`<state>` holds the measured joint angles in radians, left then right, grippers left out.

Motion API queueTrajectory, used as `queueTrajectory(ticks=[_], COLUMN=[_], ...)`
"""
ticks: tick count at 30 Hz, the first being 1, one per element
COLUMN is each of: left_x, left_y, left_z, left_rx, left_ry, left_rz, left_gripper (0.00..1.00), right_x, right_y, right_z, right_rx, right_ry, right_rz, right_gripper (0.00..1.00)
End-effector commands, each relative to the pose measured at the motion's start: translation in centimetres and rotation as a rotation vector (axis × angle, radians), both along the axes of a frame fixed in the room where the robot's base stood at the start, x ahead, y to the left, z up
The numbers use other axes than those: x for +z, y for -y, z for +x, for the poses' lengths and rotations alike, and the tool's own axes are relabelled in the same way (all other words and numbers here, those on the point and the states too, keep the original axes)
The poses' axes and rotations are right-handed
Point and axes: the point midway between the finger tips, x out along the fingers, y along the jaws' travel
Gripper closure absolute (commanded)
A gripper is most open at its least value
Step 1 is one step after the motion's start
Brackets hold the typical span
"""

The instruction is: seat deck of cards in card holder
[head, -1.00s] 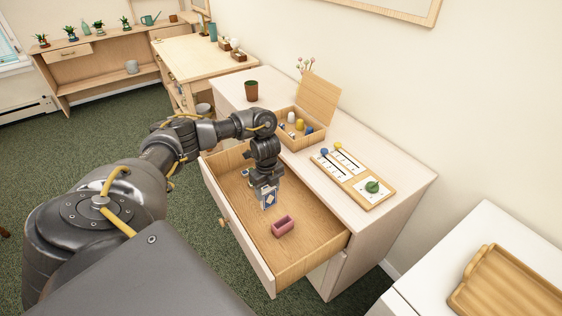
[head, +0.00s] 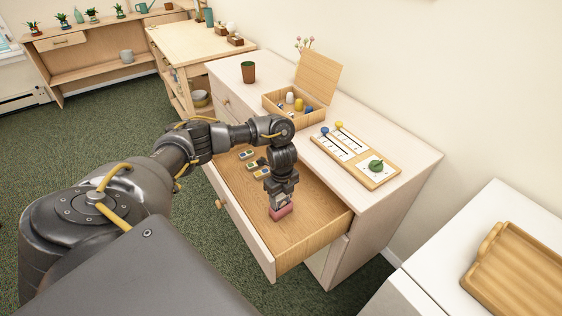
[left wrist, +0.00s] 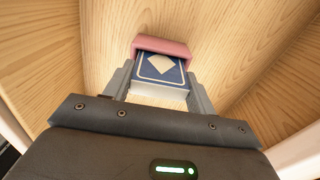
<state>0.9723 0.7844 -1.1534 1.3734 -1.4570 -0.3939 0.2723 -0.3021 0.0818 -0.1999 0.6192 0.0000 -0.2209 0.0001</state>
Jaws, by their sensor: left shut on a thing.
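The deck of cards (left wrist: 160,70) is blue with a white diamond and border. My left gripper (head: 279,202) is shut on it, with a finger on each side in the left wrist view (left wrist: 160,88). The pink card holder (head: 283,212) lies in the open drawer, directly below the gripper. It also shows in the left wrist view (left wrist: 160,46), at the far end of the deck. The deck's far end appears to be at or inside the holder's opening; how deep it is I cannot tell. My right gripper is not in view.
The open drawer (head: 310,232) has wooden walls around the gripper. Several small items (head: 259,173) lie at its back left. On the dresser top stand an open wooden box (head: 285,110), a slider board (head: 372,176) and a brown cup (head: 248,72). The drawer's front right is clear.

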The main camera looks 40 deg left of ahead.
Motion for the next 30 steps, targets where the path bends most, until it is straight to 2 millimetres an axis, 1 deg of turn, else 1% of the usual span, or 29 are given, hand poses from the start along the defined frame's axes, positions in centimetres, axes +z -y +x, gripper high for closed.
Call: queueTrajectory(ticks=[1, 5, 9, 17, 18, 22, 23, 30], left_x=[-0.64, -0.27, -0.24, -1.05, -1.02, -0.97, -0.97, -0.93], left_y=[-0.01, -0.02, -0.03, -0.03, -0.03, -0.03, -0.03, -0.04], left_z=[0.09, 0.11, 0.12, 0.09, 0.09, 0.10, 0.10, 0.12], left_rx=[0.000, 0.000, 0.000, 0.001, 0.001, 0.001, 0.001, 0.000], left_ry=[0.002, 0.002, 0.002, 0.001, 0.001, 0.002, 0.002, 0.002], left_rz=[0.000, 0.001, 0.001, 0.001, 0.001, 0.001, 0.001, 0.001], left_gripper=[0.81, 0.81, 0.81, 0.81, 0.42, 0.25, 0.22, 0.22], right_x=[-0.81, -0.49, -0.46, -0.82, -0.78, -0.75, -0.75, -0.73], right_y=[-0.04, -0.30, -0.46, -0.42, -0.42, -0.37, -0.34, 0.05], right_z=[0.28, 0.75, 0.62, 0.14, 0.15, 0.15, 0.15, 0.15], right_rx=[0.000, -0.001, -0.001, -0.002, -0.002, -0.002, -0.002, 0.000], right_ry=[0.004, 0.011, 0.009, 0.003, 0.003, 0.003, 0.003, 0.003], right_rz=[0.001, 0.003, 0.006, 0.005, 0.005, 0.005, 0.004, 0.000], right_gripper=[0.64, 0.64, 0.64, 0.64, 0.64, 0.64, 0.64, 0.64])
